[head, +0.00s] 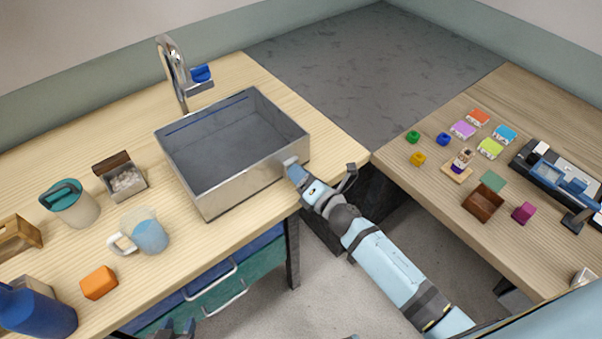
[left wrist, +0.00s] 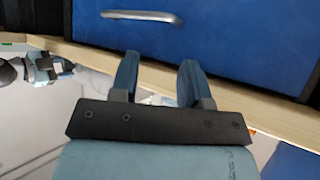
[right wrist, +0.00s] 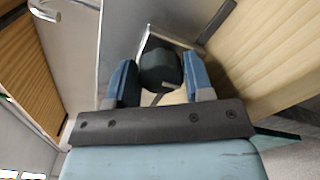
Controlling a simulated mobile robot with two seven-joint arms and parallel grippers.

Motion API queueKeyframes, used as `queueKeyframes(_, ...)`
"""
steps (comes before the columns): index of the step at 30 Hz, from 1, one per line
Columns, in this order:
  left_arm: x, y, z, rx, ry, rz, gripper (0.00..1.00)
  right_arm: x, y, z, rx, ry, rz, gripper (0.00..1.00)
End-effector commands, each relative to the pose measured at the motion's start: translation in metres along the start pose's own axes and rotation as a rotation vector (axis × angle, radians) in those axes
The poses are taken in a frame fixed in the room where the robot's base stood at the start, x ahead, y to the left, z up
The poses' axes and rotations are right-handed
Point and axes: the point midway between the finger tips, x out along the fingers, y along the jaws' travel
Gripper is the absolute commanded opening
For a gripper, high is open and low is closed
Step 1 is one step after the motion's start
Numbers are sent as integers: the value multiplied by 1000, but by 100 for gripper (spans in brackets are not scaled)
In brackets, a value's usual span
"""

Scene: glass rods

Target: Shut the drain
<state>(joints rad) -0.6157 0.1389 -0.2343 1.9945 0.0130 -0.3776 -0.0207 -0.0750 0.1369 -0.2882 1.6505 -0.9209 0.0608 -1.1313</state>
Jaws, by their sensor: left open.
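The grey metal sink (head: 255,178) is set into the wooden counter, and its basin looks empty. I cannot make out a drain opening in it. My right gripper (head: 293,169) is at the sink's front wall, near the right corner. In the right wrist view, a dark round knob (right wrist: 160,66) on a metal mount sits between the open fingers of that gripper (right wrist: 160,82). I cannot tell whether they touch it. My left gripper (head: 178,334) is at the bottom edge of the head view. In the left wrist view it (left wrist: 157,78) is open and empty, below a blue drawer front (left wrist: 230,40).
A faucet (head: 172,68) stands behind the sink. A pitcher (head: 70,205), a blue-filled mug (head: 150,236), a small box (head: 122,180) and an orange block (head: 98,283) stand left of it. The right table (head: 440,120) holds several small coloured items. Drawers with handles (head: 212,280) lie under the counter.

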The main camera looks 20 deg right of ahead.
Motion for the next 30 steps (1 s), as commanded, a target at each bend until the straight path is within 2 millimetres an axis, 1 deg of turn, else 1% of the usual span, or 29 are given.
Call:
queueKeyframes(1, 0, 0, 0, 0, 0, 0, 43, 0, 0, 0, 0, 0, 0, 35)
queueKeyframes(2, 0, 0, 0, 0, 0, 0, 43, 0, 0, 0, 0, 0, 0, 28)
queueKeyframes(3, 0, 0, 0, 0, 1, 0, 43, 0, 0, 0, 0, 0, 0, 19)
queueKeyframes(11, 0, 0, -1, 0, 1, 1, 43, 0, 0, 0, 15, 0, 1, 19)
queueKeyframes(17, -1, 0, -2, 0, 1, 1, 43, 0, 0, 1, 89, 0, 1, 19)
queueKeyframes(23, -3, 0, -5, 1, -1, 1, 43, 0, 1, 1, 235, 0, 1, 19)
queueKeyframes(30, -7, 0, -10, 1, -1, 1, 43, 1, 1, 2, 460, -1, 1, 19)
